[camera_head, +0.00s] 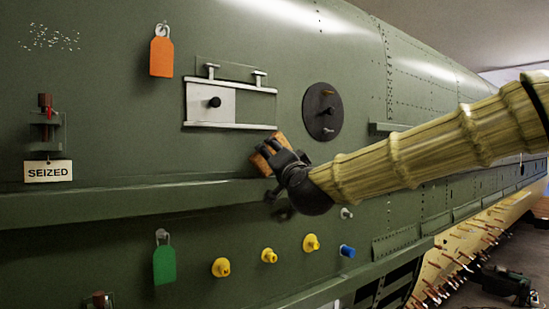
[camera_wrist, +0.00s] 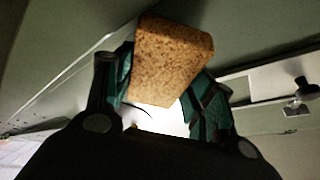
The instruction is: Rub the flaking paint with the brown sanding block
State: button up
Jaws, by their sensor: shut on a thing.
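The brown sanding block (camera_head: 259,161) is held in my gripper (camera_head: 270,158), just below the white sliding panel in the head view. In the wrist view the block (camera_wrist: 170,60) sits between the two teal-padded fingers of my gripper (camera_wrist: 162,92), which are shut on it. The flaking paint (camera_head: 50,38) is a patch of pale specks at the upper left of the green fuselage skin, well away to the left of and above the block. I cannot tell whether the block touches the skin.
A white sliding panel (camera_head: 213,103) with a black knob and a round black plate (camera_head: 322,112) are above my gripper. An orange tag (camera_head: 161,56) hangs between block and paint patch. A ledge (camera_head: 130,200) runs below. A SEIZED label (camera_head: 48,171) and latch are at left; yellow knobs (camera_head: 269,256) sit lower.

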jog(key=shift+w+a, duration=0.6)
jog(key=shift+w, duration=0.25)
dwell(0.6)
jog(key=shift+d, duration=0.15)
jog(key=shift+w+d+b, duration=0.2)
jog(key=shift+w+d, duration=0.3)
jog(key=shift+d, duration=0.25)
jog(key=shift+w+d+b, duration=0.15)
jog(key=shift+w+d, duration=0.35)
jog(key=shift+d, duration=0.2)
jog(key=shift+w+d, duration=0.1)
jog(key=shift+d, duration=0.05)
jog(key=shift+w+d+b, duration=0.45)
jog(key=shift+w+d, duration=0.6)
jog(key=shift+d, duration=0.2)
jog(key=shift+s+a, duration=0.1)
jog(key=shift+s+a+b, duration=0.2)
jog(key=shift+s+a, duration=0.5)
jog(key=shift+a, duration=0.3)
jog(key=shift+s+a+b, duration=0.2)
jog(key=shift+s+a, duration=0.45)
jog(key=shift+a, duration=0.3)
jog(key=shift+s+a+b, duration=0.2)
jog(key=shift+s+a, duration=0.5)
jog(key=shift+a, duration=0.3)
jog(key=shift+s, duration=0.1)
